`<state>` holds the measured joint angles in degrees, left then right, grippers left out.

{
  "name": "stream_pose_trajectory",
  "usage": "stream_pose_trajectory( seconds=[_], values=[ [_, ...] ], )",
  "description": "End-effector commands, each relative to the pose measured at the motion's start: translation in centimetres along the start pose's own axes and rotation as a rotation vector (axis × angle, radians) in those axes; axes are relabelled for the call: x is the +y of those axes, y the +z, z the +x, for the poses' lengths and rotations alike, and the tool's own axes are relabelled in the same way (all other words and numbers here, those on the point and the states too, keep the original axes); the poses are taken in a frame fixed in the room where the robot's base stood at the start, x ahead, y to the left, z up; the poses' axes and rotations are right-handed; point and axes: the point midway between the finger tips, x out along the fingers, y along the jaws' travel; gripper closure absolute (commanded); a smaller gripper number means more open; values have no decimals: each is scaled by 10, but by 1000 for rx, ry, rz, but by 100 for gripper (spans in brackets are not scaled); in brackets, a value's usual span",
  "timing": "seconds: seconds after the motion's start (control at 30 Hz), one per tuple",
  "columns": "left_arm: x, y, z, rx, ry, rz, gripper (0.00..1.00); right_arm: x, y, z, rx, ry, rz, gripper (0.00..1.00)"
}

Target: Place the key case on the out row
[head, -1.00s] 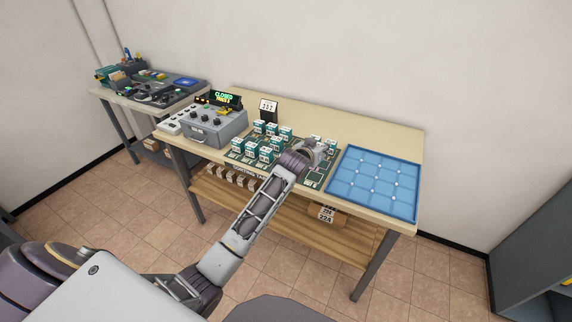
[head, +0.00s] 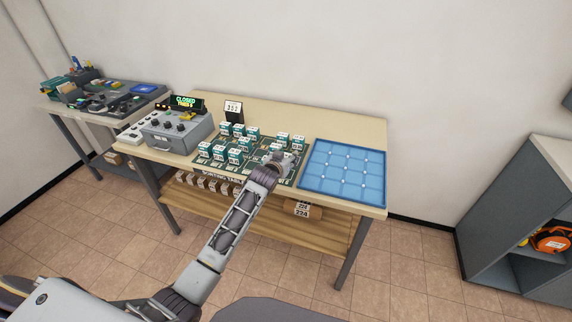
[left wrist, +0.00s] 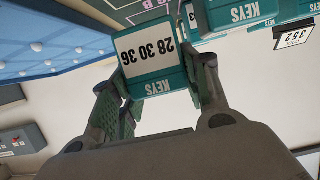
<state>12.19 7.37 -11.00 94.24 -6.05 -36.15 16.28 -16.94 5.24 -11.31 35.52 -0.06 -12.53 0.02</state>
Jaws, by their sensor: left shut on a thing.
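My left gripper (head: 278,161) is over the right part of the dark green sorting board (head: 258,176) in the head view. In the left wrist view it is shut on a teal key case (left wrist: 165,82) with a white label; the label reads upside down as 28 30 36, with KEYS on the teal edge. In the head view the gripper mostly hides this case. Several similar teal-and-white key cases (head: 233,155) stand on the board, to the left of and behind the gripper. The row names on the board are too small to read there. My right gripper is out of view.
A blue gridded tray (head: 343,197) lies right of the board. A grey control box (head: 176,135) with a CLOSED display (head: 187,102) stands left. A number card (head: 234,108) stands behind the board. A cluttered side table (head: 104,97) is farther left, a grey cabinet (head: 505,215) at right.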

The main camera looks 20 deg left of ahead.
Motion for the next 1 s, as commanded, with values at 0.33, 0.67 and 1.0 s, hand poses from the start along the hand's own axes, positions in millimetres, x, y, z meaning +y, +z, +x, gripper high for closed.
stream_pose_trajectory(
  seconds=[0.33, 0.67, 1.0],
  values=[
    [0, 30, 11, 0, 1, 0, 80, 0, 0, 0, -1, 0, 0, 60],
    [0, 32, 12, 1, 1, 0, 80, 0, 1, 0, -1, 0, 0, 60],
    [0, 35, 12, -1, 0, 0, 45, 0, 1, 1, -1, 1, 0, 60]
  ],
)
